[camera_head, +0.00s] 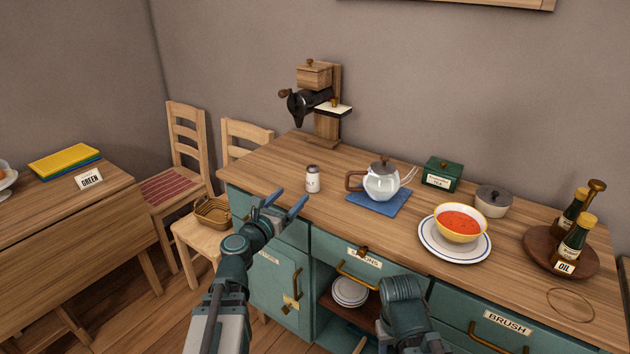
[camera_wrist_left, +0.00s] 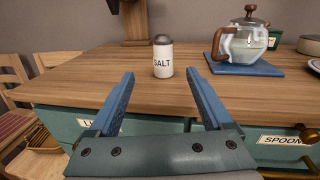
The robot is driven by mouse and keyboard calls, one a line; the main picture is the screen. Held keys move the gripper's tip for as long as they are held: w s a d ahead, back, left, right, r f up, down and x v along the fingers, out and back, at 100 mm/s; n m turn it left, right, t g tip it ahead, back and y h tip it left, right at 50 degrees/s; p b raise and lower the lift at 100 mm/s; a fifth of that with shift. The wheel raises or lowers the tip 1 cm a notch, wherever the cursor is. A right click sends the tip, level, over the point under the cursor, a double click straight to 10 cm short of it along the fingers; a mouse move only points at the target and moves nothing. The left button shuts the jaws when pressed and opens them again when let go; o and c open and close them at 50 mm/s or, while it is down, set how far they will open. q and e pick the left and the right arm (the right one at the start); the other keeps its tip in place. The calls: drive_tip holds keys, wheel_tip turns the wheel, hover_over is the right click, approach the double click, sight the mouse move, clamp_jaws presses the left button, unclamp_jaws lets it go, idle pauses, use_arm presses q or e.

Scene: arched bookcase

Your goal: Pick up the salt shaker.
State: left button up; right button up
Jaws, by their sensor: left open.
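The salt shaker (camera_head: 312,179) is a small white cylinder with a dark grey cap. It stands upright on the wooden counter near its left front part. In the left wrist view the shaker (camera_wrist_left: 163,57) shows the word SALT and sits beyond the fingertips, between them in the picture. My left gripper (camera_head: 284,202) is open and empty at the counter's front edge, short of the shaker and apart from it. Its two blue fingers also show in the left wrist view (camera_wrist_left: 160,78). My right arm shows at the bottom of the head view; its gripper cannot be made out.
A glass teapot (camera_head: 381,183) stands on a blue mat (camera_head: 365,204) right of the shaker. A coffee grinder (camera_head: 318,100) stands behind. A soup bowl (camera_head: 459,224) on a plate (camera_head: 440,247) is farther right. The counter (camera_head: 260,176) around the shaker is clear.

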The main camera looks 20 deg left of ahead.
sight(310, 179)
use_arm(q)
drive_tip(key=w+d, duration=0.1)
drive_tip(key=w, duration=0.3)
drive_tip(key=w+d, duration=0.1)
drive_tip(key=w, duration=0.3)
drive_tip(key=w+d, duration=0.1)
drive_tip(key=w, duration=0.3)
drive_tip(key=shift+w, duration=0.35)
drive_tip(key=shift+s, duration=0.1)
clamp_jaws()
